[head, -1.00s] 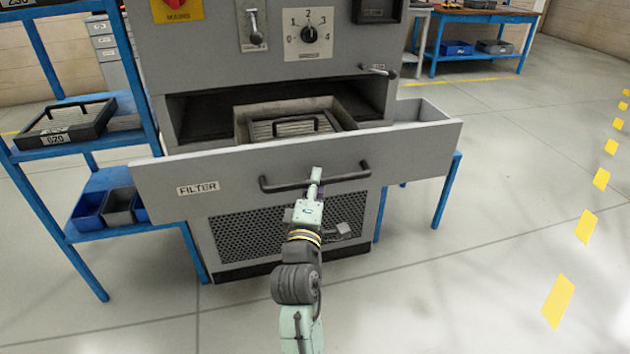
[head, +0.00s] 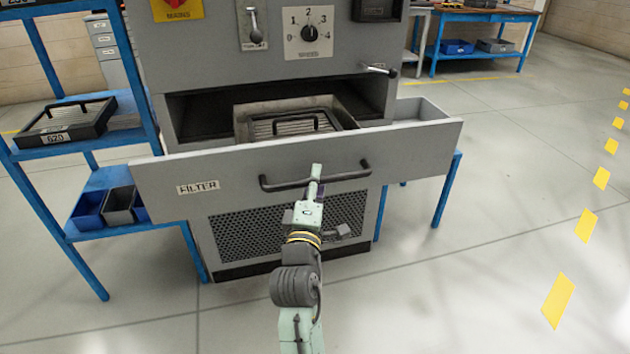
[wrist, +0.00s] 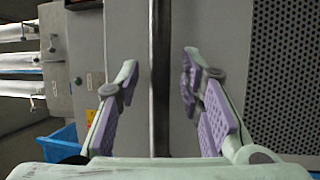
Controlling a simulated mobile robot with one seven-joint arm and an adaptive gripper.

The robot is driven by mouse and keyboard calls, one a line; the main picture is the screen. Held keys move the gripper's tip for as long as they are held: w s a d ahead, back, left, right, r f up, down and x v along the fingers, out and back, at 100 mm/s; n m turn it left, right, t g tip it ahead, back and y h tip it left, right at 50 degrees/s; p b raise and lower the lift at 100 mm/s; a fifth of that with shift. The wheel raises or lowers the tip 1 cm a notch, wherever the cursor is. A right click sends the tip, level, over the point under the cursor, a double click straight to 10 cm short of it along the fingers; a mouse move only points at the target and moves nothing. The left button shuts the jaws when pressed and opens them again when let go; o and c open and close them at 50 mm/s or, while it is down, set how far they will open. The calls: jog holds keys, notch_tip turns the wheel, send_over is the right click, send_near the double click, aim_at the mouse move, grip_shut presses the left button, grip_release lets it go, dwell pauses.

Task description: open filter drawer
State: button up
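The filter drawer (head: 420,150), a grey front labelled FILTER, stands pulled out of the grey machine in the head view. A framed filter with a dark handle (head: 290,124) lies inside it. The drawer's dark bar handle (head: 350,175) runs across the front. My gripper (head: 316,172) is at the middle of this handle. In the wrist view, my gripper (wrist: 160,62) is open, and the handle bar (wrist: 160,110) runs between its purple-padded fingers with a gap on each side.
A blue rack (head: 60,152) at the left holds another filter tray (head: 75,128) and small bins (head: 90,208). A perforated panel (head: 250,235) is below the drawer. Clear floor (head: 480,260) lies to the right, with yellow markings.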

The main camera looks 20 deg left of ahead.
jog(key=v, duration=0.7)
dwell(0.3)
